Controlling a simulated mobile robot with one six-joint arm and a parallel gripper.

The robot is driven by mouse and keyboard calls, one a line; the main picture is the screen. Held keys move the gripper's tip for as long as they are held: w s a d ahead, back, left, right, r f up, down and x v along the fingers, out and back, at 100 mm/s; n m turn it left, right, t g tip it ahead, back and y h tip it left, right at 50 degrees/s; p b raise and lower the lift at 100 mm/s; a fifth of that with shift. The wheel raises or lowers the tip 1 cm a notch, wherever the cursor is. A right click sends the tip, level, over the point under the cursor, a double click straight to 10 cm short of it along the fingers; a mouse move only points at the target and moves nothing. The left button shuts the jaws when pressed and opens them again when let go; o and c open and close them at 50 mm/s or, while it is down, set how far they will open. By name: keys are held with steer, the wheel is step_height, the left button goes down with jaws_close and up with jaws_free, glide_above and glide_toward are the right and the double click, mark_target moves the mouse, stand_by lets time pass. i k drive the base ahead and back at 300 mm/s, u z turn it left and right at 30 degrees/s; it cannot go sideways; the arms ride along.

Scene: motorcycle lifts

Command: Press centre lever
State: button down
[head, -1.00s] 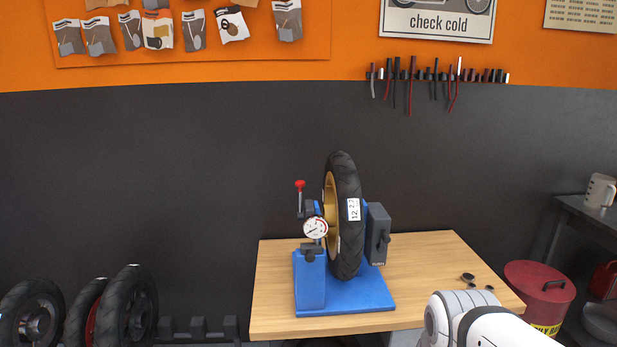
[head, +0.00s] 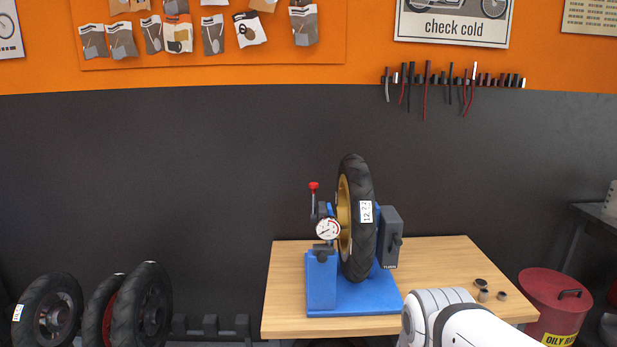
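A blue wheel stand (head: 321,281) is on the wooden table (head: 292,320), with a black tyre on a gold rim (head: 360,225) held upright in it. On its left post is a lever with a red knob (head: 314,186), pointing up. A round white dial gauge (head: 328,229) sits just below the lever. Only a white and grey part of my arm shows at the bottom right. My gripper is not in view.
A red oily-rag bin (head: 557,305) stands right of the table. Several loose wheels (head: 142,305) stand at the lower left. The table's front left is clear.

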mark_target(314, 186)
steer(key=i, duration=0.9)
